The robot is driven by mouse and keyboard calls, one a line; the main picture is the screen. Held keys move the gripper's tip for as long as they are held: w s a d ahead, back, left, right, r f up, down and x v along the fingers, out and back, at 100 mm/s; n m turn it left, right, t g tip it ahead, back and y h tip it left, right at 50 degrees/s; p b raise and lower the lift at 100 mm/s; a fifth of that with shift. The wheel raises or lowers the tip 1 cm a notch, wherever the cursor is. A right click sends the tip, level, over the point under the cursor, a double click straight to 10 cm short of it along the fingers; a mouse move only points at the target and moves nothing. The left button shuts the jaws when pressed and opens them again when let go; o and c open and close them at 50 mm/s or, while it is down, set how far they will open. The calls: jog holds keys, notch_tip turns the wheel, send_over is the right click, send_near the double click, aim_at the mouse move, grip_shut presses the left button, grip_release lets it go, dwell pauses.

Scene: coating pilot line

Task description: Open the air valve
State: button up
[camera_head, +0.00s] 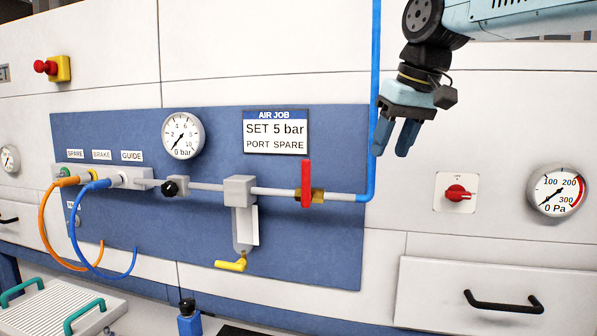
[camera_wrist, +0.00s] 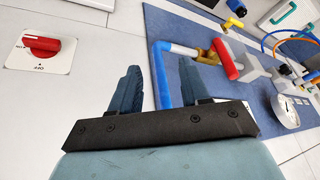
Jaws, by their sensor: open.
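The air valve has a red lever (camera_head: 306,184) on a brass body (camera_head: 318,196) in the horizontal pipe on the blue panel. The lever stands upright, across the pipe. In the wrist view the red lever (camera_wrist: 224,58) is at upper right, beyond the fingers. My gripper (camera_head: 393,139) is open and empty, pointing down, up and to the right of the lever and apart from it. In the wrist view my gripper (camera_wrist: 163,72) shows both fingers spread, with the blue hose visible between them farther back.
A blue hose (camera_head: 374,90) rises just left of my gripper. Left of the valve are a regulator (camera_head: 239,190) and pressure gauge (camera_head: 183,136) reading near 0. A red rotary switch (camera_head: 457,193), another gauge (camera_head: 558,190) and a drawer handle (camera_head: 503,302) are at right.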

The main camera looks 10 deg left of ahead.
jog(key=n, duration=0.2)
send_near(304, 170)
notch_tip(304, 170, up, 3)
jog(key=x, duration=1.3)
jog(key=shift+w+d+f, duration=0.25)
jog(key=shift+w+f, duration=0.05)
jog(key=shift+f, duration=0.1)
jog(key=shift+c, duration=0.2)
grip_shut()
jog(key=shift+a+r, duration=0.15)
jog(key=shift+a, duration=0.05)
jog(key=shift+d, duration=0.2)
